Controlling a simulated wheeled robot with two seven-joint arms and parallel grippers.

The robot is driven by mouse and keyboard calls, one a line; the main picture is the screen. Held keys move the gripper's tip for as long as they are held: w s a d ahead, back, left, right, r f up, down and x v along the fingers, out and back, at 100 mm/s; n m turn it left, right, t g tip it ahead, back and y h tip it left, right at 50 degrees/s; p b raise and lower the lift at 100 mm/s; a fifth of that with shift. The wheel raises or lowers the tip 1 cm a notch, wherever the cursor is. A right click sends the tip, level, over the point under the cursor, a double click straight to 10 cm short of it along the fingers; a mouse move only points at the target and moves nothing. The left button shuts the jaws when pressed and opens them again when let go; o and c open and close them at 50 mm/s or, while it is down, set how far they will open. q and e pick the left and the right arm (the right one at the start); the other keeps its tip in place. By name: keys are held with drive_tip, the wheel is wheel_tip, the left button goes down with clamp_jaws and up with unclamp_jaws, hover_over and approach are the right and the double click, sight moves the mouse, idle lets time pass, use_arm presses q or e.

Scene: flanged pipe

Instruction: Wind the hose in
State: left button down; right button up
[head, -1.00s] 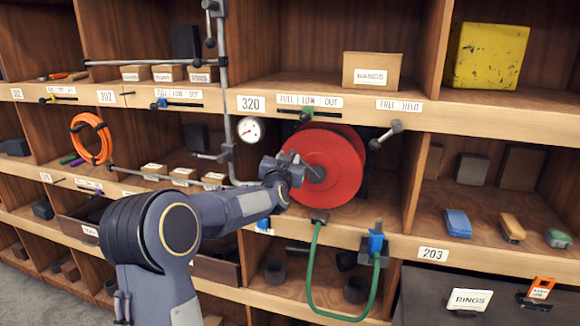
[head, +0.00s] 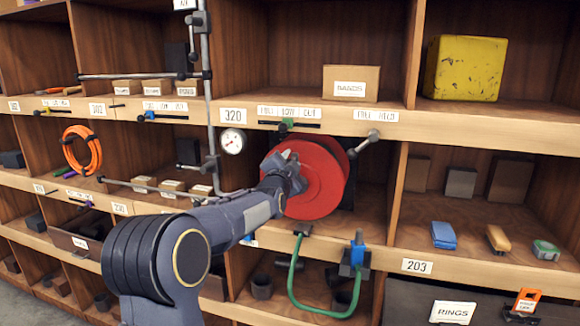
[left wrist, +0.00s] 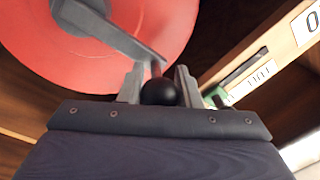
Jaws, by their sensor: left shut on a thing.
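The red hose reel (head: 318,190) stands in the middle bay under label 320. A grey crank arm (left wrist: 120,32) crosses its face in the left wrist view and ends in a black knob (left wrist: 158,92). My left gripper (head: 285,162) is at the upper left of the reel's face. Its fingers (left wrist: 160,88) are shut on the knob. The green hose (head: 291,285) hangs in a loop below the reel, from a dark guide (head: 302,229) on the shelf edge to a blue clip (head: 358,250). The reel's hub is largely hidden behind my gripper. My right gripper is out of view.
A gauge (head: 232,141) and grey pipework (head: 212,100) stand just left of the reel. A lever with a round end (head: 373,136) juts out at its upper right. A slider with a green knob (head: 286,125) is on the shelf edge above. An orange hose coil (head: 82,150) hangs at left.

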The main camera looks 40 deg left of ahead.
use_arm(q)
drive_tip(key=shift+d, duration=0.2)
drive_tip(key=shift+w, duration=0.1)
drive_tip(key=c, duration=1.1)
unclamp_jaws()
drive_tip(key=shift+o, duration=0.2)
drive_tip(key=b+v, duration=0.2)
drive_tip(key=v, duration=0.5)
drive_tip(key=shift+s, duration=0.45)
drive_tip(key=shift+d, duration=0.1)
